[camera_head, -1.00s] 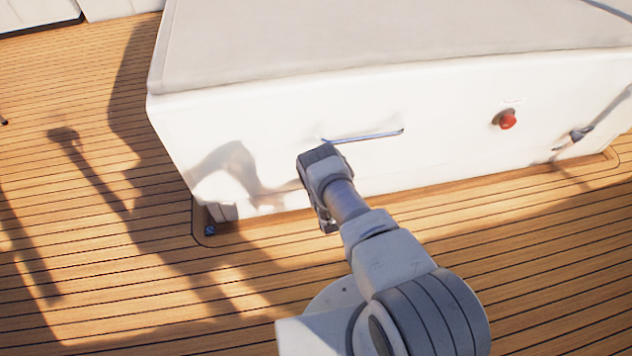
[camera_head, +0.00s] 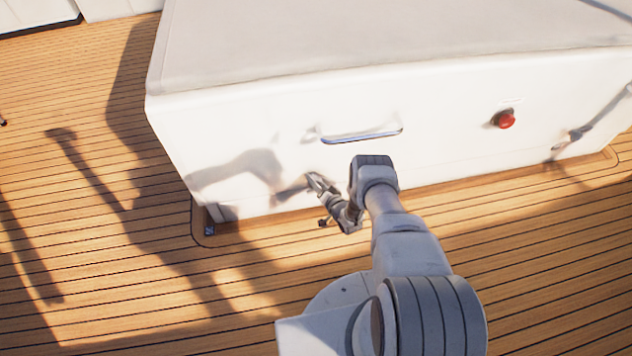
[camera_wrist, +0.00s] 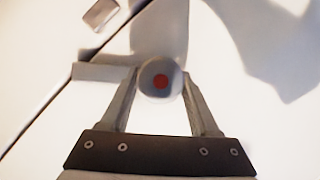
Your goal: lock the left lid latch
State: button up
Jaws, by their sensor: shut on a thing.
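The left lid latch shows in the wrist view as a round grey knob (camera_wrist: 145,86) with a red centre, and a flat pale arm sticks out to its left. My gripper (camera_wrist: 160,82) is shut on this knob, one finger on each side. In the head view my gripper (camera_head: 316,182) is at the white hatch's front face, below and left of the bar handle (camera_head: 362,138). The latch is too small and covered there to make out. A small metal plate (camera_wrist: 101,14) lies across a dark seam from the knob, apart from it.
The white hatch box (camera_head: 240,130) stands on a teak deck (camera_head: 120,290). A red button (camera_head: 505,119) and another latch-like fitting (camera_head: 580,133) are on its front face to the right. The deck to the left is free, with shadows only.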

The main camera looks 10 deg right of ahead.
jog(key=shift+m+t+y, duration=0.3)
jog(key=shift+m+y, duration=0.1)
jog(key=shift+m, duration=0.5)
jog(key=o, duration=1.3)
jog(key=shift+s, duration=0.15)
